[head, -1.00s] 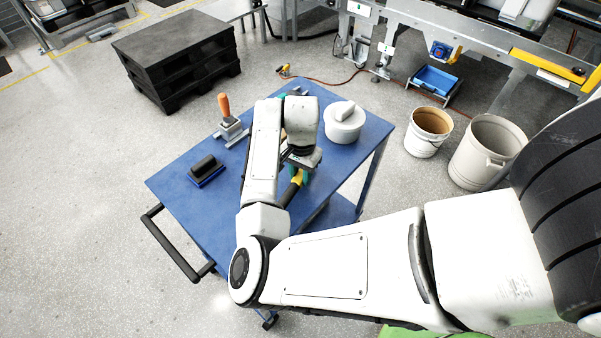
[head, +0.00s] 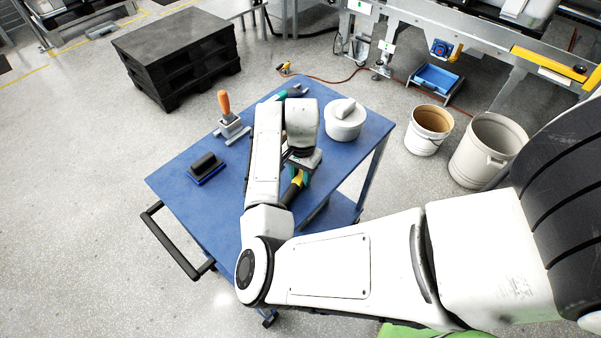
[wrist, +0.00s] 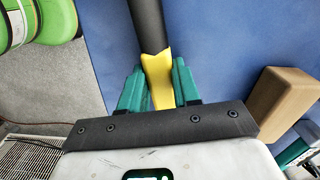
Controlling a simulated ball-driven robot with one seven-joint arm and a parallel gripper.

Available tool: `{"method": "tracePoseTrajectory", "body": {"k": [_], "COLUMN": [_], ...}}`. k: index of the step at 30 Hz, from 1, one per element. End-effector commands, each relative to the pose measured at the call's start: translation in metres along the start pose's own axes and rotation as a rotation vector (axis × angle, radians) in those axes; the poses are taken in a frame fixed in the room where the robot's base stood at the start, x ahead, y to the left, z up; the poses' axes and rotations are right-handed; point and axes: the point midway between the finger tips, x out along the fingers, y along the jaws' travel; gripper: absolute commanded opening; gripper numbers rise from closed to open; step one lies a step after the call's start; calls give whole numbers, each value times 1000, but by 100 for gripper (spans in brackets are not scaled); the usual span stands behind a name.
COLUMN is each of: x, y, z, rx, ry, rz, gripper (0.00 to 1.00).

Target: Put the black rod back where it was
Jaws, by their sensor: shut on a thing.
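The black rod (wrist: 147,22) shows in the wrist view, running up out of the picture from a yellow end piece (wrist: 157,77). My gripper (wrist: 158,70) has its teal fingers shut on the yellow piece. In the head view my gripper (head: 303,172) is over the right part of the blue cart top (head: 220,210), and the rod (head: 291,193) slants down and left, partly hidden by my arm. I cannot tell whether the rod touches the cart top.
The cart also bears a black-handled blue block (head: 206,168), an orange-handled tool (head: 226,112), a white lidded pot (head: 344,120) and a brown block (wrist: 283,100). Two buckets (head: 429,130) (head: 488,150) stand right of the cart. The cart's left front is clear.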

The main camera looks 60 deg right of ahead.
Motion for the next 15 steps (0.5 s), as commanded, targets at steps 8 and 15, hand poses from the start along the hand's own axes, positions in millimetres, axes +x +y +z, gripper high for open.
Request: {"method": "tracePoseTrajectory", "body": {"k": [8,15], "x": [2,1], "y": [0,0], "z": [0,0], "rx": [0,0], "ry": [-1,-1], "rz": [0,0], "gripper": [36,59]}}
